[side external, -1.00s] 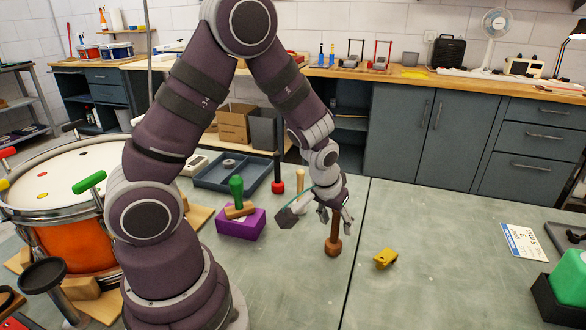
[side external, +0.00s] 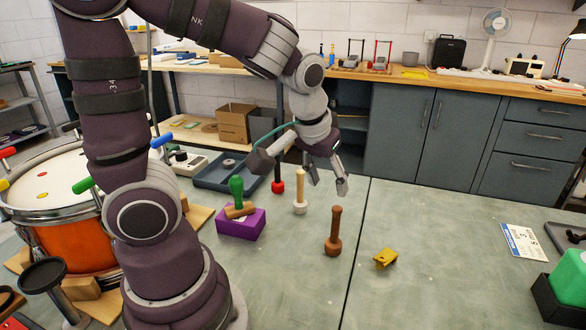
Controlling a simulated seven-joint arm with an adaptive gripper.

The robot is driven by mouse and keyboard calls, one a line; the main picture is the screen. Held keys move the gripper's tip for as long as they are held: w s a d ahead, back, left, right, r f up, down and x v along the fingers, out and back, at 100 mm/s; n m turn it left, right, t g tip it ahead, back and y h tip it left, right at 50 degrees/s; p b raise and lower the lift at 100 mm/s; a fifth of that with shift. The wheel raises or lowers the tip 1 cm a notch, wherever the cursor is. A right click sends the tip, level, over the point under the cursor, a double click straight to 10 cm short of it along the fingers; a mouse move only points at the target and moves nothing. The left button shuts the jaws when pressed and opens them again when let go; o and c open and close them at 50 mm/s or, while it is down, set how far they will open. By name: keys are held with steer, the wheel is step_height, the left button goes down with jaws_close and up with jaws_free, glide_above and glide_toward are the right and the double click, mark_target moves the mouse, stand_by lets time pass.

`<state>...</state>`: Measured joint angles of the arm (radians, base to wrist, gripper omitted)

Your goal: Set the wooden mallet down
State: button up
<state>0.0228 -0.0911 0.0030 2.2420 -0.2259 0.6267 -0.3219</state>
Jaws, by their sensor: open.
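The wooden mallet (side external: 335,230) stands upright on the grey-green bench top, its brown head down and its handle pointing up. It is just left of the dark seam in the bench. My gripper (side external: 328,188) is open and empty, above and behind the mallet in the side external view. Its fingers point down and appear apart from the handle.
A pale-handled mallet with a white head (side external: 300,194) and a red-headed one (side external: 278,178) stand behind. A purple block (side external: 241,224) with a green-handled tool is to the left. A yellow piece (side external: 385,258) lies to the right. An orange drum (side external: 75,243) stands far left.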

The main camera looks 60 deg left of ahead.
steer(key=s+d+r+m+t+h, duration=0.1)
steer(key=s+d+r+m+h, duration=0.1)
steer(key=s+d+r+m, duration=0.2)
steer(key=s+m, duration=0.1)
steer(key=s, duration=0.2)
steer(key=shift+s+r+t, duration=0.15)
steer(key=shift+s+t, duration=0.1)
steer(key=shift+t, duration=0.05)
